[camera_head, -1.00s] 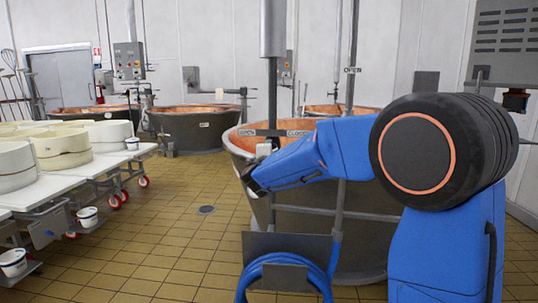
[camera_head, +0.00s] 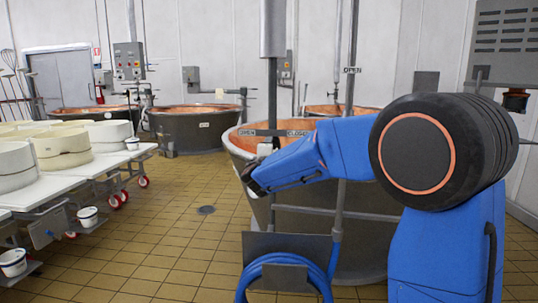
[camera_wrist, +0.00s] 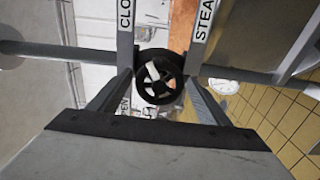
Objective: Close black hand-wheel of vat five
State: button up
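The black hand-wheel (camera_wrist: 178,63) is a small round spoked wheel in the middle of the wrist view. My gripper (camera_wrist: 160,85) points at it, with one finger to its left and one to its right. The fingers are apart, with the wheel showing between their tips; I cannot tell whether they touch its rim. In the head view my gripper (camera_head: 252,183) is at the near left side of a large copper-lined vat (camera_head: 238,140). The wheel is not discernible there. A sign (camera_head: 274,133) reading OPEN and CLOSE hangs above the gripper.
Grey pipes (camera_wrist: 55,52) cross behind the wheel, and a round gauge (camera_wrist: 224,86) is at right. A blue hose (camera_head: 285,262) hangs in front of the vat. White tables (camera_head: 100,165) with cheese moulds stand at left. The tiled floor (camera_head: 190,240) between is clear.

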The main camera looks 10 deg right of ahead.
jog(key=v, duration=1.7)
jog(key=shift+s, duration=0.2)
